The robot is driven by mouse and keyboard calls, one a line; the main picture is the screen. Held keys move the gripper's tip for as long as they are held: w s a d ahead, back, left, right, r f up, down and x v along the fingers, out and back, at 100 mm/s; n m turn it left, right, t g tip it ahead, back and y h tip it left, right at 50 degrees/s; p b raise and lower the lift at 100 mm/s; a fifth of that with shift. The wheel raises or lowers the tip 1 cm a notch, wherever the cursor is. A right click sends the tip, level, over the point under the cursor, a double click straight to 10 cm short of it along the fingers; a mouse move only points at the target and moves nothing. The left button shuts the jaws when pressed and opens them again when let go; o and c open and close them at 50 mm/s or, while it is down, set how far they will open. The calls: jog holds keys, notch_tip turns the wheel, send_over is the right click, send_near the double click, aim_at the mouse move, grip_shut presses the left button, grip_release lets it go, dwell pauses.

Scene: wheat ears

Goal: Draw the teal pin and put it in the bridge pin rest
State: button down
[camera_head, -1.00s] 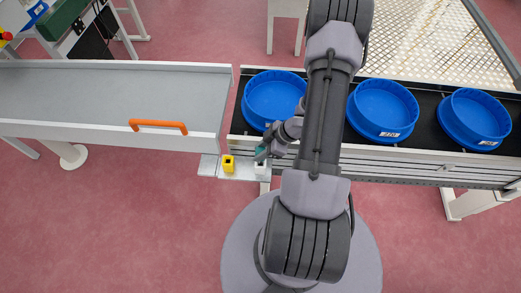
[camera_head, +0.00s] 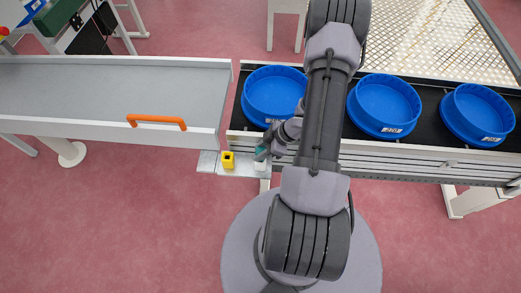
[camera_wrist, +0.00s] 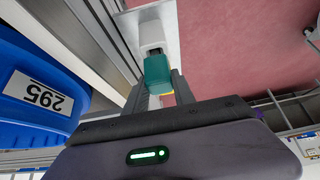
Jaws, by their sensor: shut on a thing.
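The teal pin (camera_wrist: 158,75) is between the two fingers of my gripper (camera_wrist: 160,90), which is shut on it. A dark shank shows between its teal head and a white holder (camera_wrist: 152,38); I cannot tell how far the shank sits in the holder. In the head view the teal pin (camera_head: 261,154) shows beside my gripper, just above the white holder (camera_head: 260,166). A yellow block (camera_head: 228,160) with a dark opening stands to the left on the same light plate (camera_head: 207,162). I cannot tell which piece is the bridge pin rest.
A grey tray table (camera_head: 110,85) with an orange handle (camera_head: 156,122) lies left. Blue tubs (camera_head: 384,104) stand on the dark conveyor (camera_head: 430,100) behind the plate; one labelled 295 (camera_wrist: 40,92) is close beside my gripper. Red floor lies in front.

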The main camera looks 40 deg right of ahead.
jog(key=shift+f+b, duration=0.45)
jog(key=shift+f, duration=0.4)
jog(key=c, duration=1)
grip_release()
jog(key=shift+o, duration=0.2)
jog(key=shift+r, duration=0.1)
